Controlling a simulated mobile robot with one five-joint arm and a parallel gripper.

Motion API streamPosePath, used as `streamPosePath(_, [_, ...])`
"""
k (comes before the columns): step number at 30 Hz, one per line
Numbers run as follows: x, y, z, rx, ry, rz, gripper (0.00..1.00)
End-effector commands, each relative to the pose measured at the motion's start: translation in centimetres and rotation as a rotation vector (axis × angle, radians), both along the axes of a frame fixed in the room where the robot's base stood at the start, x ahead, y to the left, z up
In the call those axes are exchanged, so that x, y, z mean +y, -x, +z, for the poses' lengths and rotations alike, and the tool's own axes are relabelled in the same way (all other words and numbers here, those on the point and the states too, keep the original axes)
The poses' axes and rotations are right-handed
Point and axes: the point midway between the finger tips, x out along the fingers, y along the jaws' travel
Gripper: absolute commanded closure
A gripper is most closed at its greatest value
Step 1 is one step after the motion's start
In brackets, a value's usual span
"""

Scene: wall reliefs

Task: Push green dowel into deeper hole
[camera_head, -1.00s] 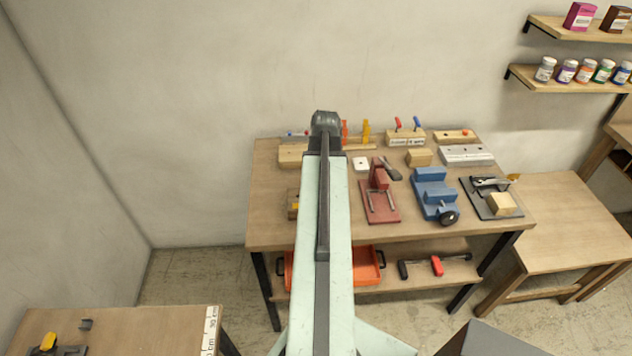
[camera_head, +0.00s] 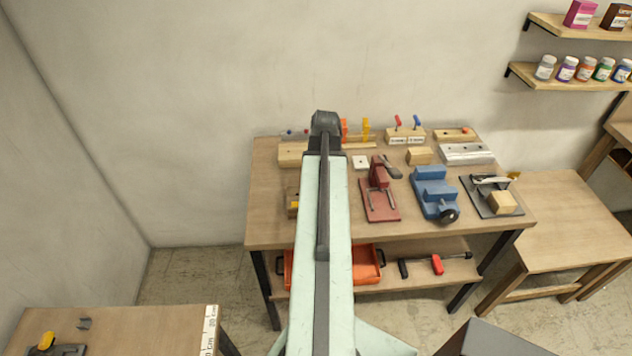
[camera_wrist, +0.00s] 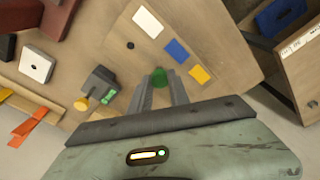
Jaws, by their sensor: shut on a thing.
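In the wrist view my gripper (camera_wrist: 160,88) is shut on the green dowel (camera_wrist: 158,75), whose rounded end shows between the fingertips. Below it is a light brown wooden surface, and I cannot tell whether the dowel touches it. A small dark round spot that looks like a hole (camera_wrist: 130,45) lies up and left of the dowel, apart from it. I cannot tell any hole's depth, and no second hole is clear in this view. In the head view my arm covers the gripper and the dowel.
White (camera_wrist: 148,21), blue (camera_wrist: 177,51) and yellow (camera_wrist: 199,75) flat pieces lie beyond. In the head view a red clamp (camera_head: 380,195) and blue vise (camera_head: 434,195) stand right of my arm.

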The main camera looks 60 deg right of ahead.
Motion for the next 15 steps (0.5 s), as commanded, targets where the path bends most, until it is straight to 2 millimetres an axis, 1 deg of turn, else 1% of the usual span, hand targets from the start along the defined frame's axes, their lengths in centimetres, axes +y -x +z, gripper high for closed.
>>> streamPosePath(15, [-0.03, 0.03, -1.15, 0.000, 0.000, -0.001, 1.00])
